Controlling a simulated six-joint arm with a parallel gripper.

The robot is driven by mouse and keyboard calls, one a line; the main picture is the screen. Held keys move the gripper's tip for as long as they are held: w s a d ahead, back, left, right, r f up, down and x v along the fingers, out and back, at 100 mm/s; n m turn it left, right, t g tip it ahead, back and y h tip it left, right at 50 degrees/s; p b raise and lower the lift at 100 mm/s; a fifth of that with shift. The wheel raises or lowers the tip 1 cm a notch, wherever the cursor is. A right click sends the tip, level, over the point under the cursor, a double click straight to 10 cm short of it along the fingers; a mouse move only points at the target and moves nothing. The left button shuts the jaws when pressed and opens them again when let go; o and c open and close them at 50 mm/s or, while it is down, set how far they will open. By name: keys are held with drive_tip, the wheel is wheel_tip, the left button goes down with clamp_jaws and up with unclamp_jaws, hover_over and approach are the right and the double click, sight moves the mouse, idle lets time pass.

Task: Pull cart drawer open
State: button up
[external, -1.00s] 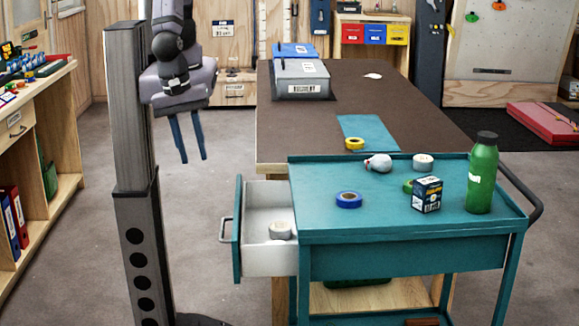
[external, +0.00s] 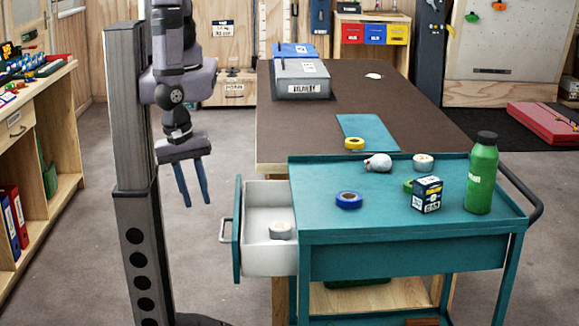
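The teal cart (external: 400,262) stands at the front right. Its drawer (external: 268,196) is pulled out to the left, with a teal front (external: 238,232) and a grey bar handle (external: 224,230). A roll of white tape (external: 280,230) lies in the white drawer. My gripper (external: 196,204) hangs pointing down, to the left of and above the drawer handle in the picture. Its two blue fingers are apart with nothing between them, and it appears clear of the handle.
On the cart top are blue tape (external: 349,200), a small box (external: 426,193), a green bottle (external: 482,174), white tape (external: 423,162) and a round white item (external: 378,162). A brown-topped table (external: 400,112) stands behind. Floor left of the drawer is clear.

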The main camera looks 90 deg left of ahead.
drive_tip(key=shift+f, duration=0.1)
wheel_tip(320, 180, down, 7)
drive_tip(key=w+b, duration=0.1)
drive_tip(key=b, duration=0.3)
drive_tip(key=shift+w+b, duration=0.15)
drive_tip(key=shift+b, duration=0.15)
drive_tip(key=shift+c, duration=0.7)
clamp_jaws()
drive_tip(key=c, duration=0.6)
unclamp_jaws()
drive_tip(key=o, duration=0.7)
drive_tip(key=shift+o, duration=0.2)
